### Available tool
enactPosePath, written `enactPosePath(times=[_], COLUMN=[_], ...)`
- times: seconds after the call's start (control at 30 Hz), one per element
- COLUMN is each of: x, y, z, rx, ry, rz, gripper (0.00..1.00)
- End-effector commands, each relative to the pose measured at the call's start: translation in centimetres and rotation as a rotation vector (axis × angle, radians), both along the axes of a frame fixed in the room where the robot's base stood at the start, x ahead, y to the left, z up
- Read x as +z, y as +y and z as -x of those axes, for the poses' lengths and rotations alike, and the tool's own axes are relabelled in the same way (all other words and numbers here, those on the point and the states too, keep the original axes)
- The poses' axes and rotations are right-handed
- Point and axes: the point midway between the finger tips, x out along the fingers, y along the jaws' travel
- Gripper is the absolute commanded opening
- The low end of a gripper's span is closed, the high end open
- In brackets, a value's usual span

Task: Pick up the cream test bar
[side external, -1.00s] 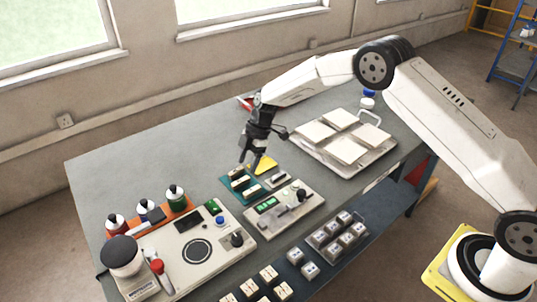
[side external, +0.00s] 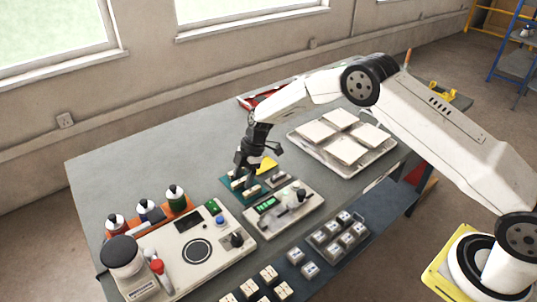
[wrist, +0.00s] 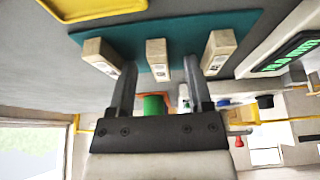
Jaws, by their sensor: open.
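Three cream bars stand out in the wrist view: a left one (wrist: 101,56), a middle one (wrist: 157,58) and a right one (wrist: 218,50). They rest apart on a teal mat (wrist: 188,28), which also shows in the side view (side external: 228,187). My gripper (side external: 244,172) is open and empty, low over the mat. In the wrist view my gripper (wrist: 160,66) has its fingers either side of the middle bar's line, with the bar beyond the tips. Whether the fingers reach around it I cannot tell. In the side view the gripper partly hides the bars.
A device with a green display (side external: 285,208) stands close to the mat's front right. A yellow item (side external: 268,163) lies behind the mat. A large instrument (side external: 185,250) and bottles (side external: 175,198) stand left. A tray of pale tiles (side external: 345,150) is right. Bare table lies behind.

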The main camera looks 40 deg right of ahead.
Motion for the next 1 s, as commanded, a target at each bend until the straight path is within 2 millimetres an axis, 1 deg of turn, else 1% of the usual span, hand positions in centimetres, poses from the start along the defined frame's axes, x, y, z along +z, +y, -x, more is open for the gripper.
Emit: enactPosePath(times=[0.07, 0.1, 0.17, 0.2, 0.3, 0.77, 0.87, 1.0], x=[0.0, 0.0, 0.0, 0.0, 0.0, 0.3, 0.7, 1.9], y=[0.0, 0.0, 0.0, 0.0, 0.0, 0.0, 0.0, 0.0], z=[0.0, 0.0, 0.0, 0.0, 0.0, 0.0, 0.0, -0.1], rx=[0.000, 0.000, 0.000, 0.000, 0.000, 0.000, 0.001, 0.001], ry=[0.000, 0.000, 0.000, 0.000, 0.000, 0.000, 0.000, -0.001], rz=[0.000, 0.000, 0.000, 0.000, 0.000, 0.000, 0.000, -0.001], gripper=[0.65, 0.62, 0.42, 0.30, 0.00, 0.00, 0.00, 0.00])
